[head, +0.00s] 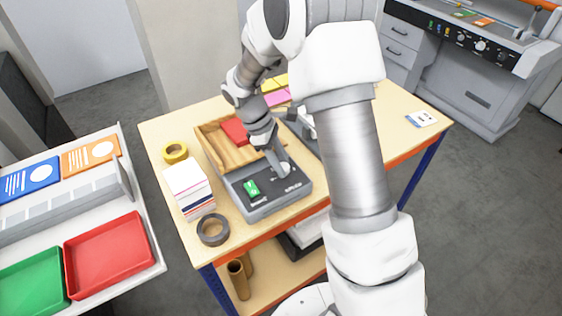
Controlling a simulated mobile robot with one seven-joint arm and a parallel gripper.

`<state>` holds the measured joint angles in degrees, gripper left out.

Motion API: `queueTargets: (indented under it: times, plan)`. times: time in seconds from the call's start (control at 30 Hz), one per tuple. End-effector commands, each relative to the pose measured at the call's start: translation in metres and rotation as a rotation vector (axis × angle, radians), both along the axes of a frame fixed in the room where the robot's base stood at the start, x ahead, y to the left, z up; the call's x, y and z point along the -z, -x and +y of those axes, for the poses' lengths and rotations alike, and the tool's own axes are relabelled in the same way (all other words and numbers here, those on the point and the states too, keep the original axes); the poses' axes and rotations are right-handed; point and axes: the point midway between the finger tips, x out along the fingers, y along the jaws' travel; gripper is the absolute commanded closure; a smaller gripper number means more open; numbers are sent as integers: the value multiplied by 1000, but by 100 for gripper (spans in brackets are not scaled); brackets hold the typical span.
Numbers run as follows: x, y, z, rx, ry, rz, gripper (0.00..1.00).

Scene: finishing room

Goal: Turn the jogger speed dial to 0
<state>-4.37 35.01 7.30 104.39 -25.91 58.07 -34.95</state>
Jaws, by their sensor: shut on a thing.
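The jogger (268,207) is a grey box with a sloped control panel and a wooden tray (212,152) behind it, standing on the wooden table. A green switch (252,187) sits at the left of its panel. My gripper (284,167) points down at the right part of the panel, where the speed dial is. It is shut on the dial, which it largely hides. The dial's pointer and scale numbers are too small and covered to read.
A paper stack (187,183), a yellow tape roll (175,152) and a grey tape roll (213,230) stand left of the jogger. A trolley with a red tray (108,254) and a green tray (34,284) is at left. My arm covers the table's middle.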

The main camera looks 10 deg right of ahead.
Motion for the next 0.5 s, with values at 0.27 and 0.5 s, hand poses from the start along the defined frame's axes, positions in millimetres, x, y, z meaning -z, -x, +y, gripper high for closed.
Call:
queueTargets:
  times: [0.27,0.5]
  plan:
    - [0,0,0,-1,0,0,100]
    - [0,0,0,0,0,0,28]
